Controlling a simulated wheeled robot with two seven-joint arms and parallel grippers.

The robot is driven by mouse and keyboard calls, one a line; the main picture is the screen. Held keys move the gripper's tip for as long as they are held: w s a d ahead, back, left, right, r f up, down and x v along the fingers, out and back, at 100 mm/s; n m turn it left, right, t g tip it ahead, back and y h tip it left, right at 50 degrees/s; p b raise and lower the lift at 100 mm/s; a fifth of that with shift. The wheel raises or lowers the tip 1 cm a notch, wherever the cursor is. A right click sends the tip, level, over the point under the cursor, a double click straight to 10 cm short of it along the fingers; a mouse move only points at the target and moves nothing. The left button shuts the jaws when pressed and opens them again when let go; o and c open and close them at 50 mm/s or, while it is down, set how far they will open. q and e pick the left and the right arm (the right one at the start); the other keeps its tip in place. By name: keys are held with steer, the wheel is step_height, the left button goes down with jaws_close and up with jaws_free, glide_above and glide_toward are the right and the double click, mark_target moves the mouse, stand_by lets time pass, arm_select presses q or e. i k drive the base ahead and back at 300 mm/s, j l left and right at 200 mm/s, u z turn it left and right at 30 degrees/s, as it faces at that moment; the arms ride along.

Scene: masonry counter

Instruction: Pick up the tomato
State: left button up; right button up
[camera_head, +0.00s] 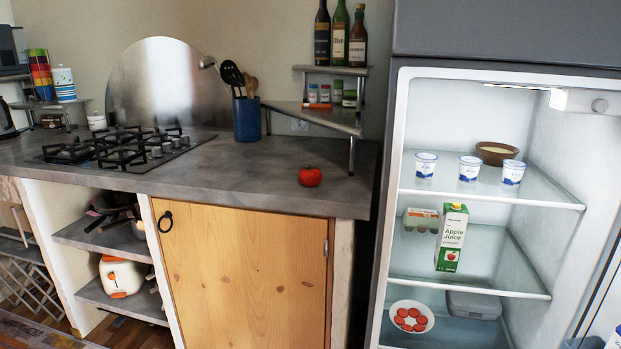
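A red tomato (310,176) with a small stem on top sits on the grey masonry counter (240,190), right of the middle and near its front edge. Nothing touches it and it is fully in sight. Neither of my grippers shows in the head view.
A gas hob (125,147) lies left on the counter. A blue utensil pot (247,118) and a metal corner shelf (318,116) with bottles stand behind the tomato. An open fridge (480,238) with several items stands right. The counter around the tomato is clear.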

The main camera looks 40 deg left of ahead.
mark_target(309, 177)
steer(key=i+l+u, duration=0.85)
steer(key=i+l, duration=0.05)
steer(key=l, duration=0.05)
